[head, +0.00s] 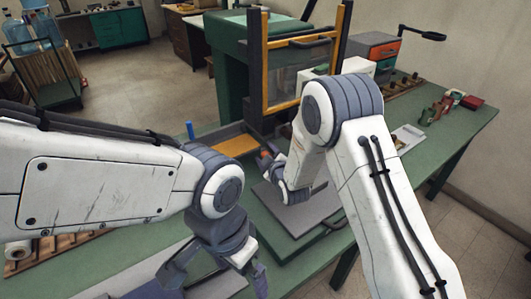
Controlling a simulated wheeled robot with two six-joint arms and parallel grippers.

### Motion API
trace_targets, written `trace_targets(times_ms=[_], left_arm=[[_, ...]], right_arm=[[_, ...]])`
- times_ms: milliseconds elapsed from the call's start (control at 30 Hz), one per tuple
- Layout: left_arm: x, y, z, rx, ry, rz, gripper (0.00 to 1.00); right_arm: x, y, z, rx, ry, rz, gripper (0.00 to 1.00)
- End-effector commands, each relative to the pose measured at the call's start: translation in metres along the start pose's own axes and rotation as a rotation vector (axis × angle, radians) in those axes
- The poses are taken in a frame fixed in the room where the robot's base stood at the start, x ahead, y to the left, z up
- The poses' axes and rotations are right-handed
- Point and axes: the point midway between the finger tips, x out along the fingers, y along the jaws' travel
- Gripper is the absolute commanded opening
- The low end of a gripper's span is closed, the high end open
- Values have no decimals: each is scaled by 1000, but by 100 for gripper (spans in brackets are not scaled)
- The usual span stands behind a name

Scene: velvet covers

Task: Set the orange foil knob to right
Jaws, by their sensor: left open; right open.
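A small orange-red part (264,154), possibly the orange foil knob, shows beside my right gripper (269,161), near the front of the press. It is too small and partly covered to read which way it is set. My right gripper is open, close to this part; I cannot tell whether they touch. My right arm and wrist hide much of the area around it. My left gripper (213,284) is open and empty, low in the head view, with its fingers spread, well apart from the orange part.
The press has a green body, black posts and a yellow-orange frame (265,65). A grey plate (290,212) lies in front of it. A blue upright peg (189,130) stands left. An orange-fronted drawer box (383,51) and a red block (471,102) are right on the green table (462,127).

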Motion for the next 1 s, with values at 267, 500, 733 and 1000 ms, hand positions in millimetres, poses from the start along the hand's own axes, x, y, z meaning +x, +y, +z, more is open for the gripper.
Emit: trace_targets(times_ms=[267,500,733,1000], left_arm=[[0,0,0,0,0,0,100],[0,0,0,0,0,0,100],[0,0,0,0,0,0,100],[0,0,0,0,0,0,100]], right_arm=[[0,0,0,0,0,0,49],[0,0,0,0,0,0,0],[0,0,0,0,0,0,0],[0,0,0,0,0,0,0]])
